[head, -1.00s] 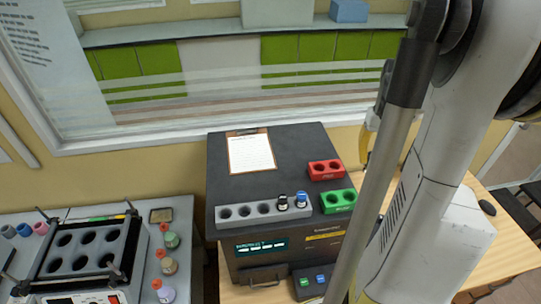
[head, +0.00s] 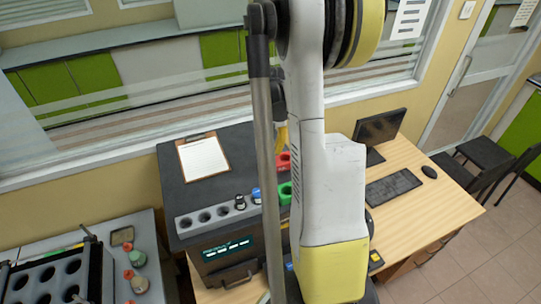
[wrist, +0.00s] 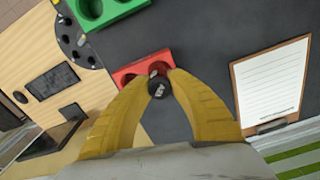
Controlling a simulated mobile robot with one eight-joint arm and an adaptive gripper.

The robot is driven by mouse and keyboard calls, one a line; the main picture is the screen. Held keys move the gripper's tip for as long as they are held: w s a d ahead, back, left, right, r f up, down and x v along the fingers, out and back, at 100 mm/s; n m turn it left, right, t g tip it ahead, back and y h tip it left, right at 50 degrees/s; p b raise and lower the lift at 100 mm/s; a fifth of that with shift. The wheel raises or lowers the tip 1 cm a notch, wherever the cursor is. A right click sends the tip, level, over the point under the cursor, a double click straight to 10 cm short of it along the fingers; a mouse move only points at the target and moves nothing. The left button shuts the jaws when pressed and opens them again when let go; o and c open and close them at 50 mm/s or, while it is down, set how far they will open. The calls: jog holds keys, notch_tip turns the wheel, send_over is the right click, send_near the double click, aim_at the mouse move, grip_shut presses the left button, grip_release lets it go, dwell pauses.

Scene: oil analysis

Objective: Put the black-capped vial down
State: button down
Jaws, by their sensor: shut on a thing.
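My gripper (wrist: 160,84) has its yellow fingers shut on a black-capped vial (wrist: 158,90), seen end-on in the wrist view. The vial overlaps the red two-hole rack (wrist: 127,73); I cannot tell whether it is above the rack or partly in a hole. In the head view the red rack (head: 283,161) is partly behind my arm, and the held vial is hidden. Another black-capped vial (head: 240,202) stands in the grey rack (head: 190,224), beside a blue-capped vial (head: 257,196).
The green rack (wrist: 103,10) sits near the red one on the dark analyzer top. A clipboard (head: 203,158) lies at its back left. A monitor (head: 380,130) and keyboard (head: 393,188) stand on the wooden desk at right.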

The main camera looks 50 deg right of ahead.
notch_tip(320, 180, down, 3)
jog(key=shift+d+r, duration=0.1)
jog(key=shift+r, duration=0.1)
jog(key=c, duration=1.3)
grip_release()
jog(key=shift+f, duration=0.1)
